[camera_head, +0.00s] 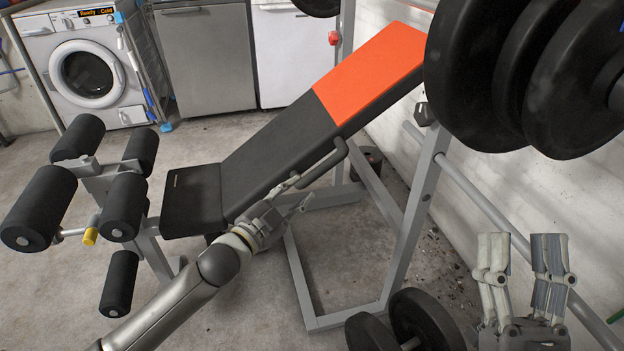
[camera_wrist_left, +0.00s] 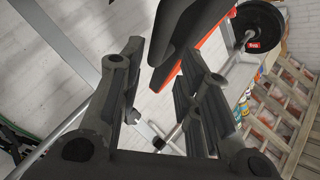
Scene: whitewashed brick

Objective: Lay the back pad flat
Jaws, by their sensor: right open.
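The back pad (camera_head: 278,135) of the weight bench is black with an orange upper part. It is tilted, rising to the right from the flat black seat pad (camera_head: 193,198). A dark bar (camera_head: 327,164) runs along its near side. My left gripper (camera_head: 300,203) is below the near side of the back pad, next to the bar. In the left wrist view its fingers (camera_wrist_left: 165,75) are apart, with nothing clasped between them, and the pad's dark edge (camera_wrist_left: 183,45) shows beyond. My right gripper (camera_head: 521,240) is open and empty at the lower right, away from the bench.
Large black weight plates (camera_head: 480,75) hang on the rack at the upper right. A grey upright (camera_head: 412,215) stands right of the bench. A dumbbell (camera_head: 410,325) lies on the floor. Black leg rollers (camera_head: 125,205) are at the left. A washing machine (camera_head: 85,70) stands behind.

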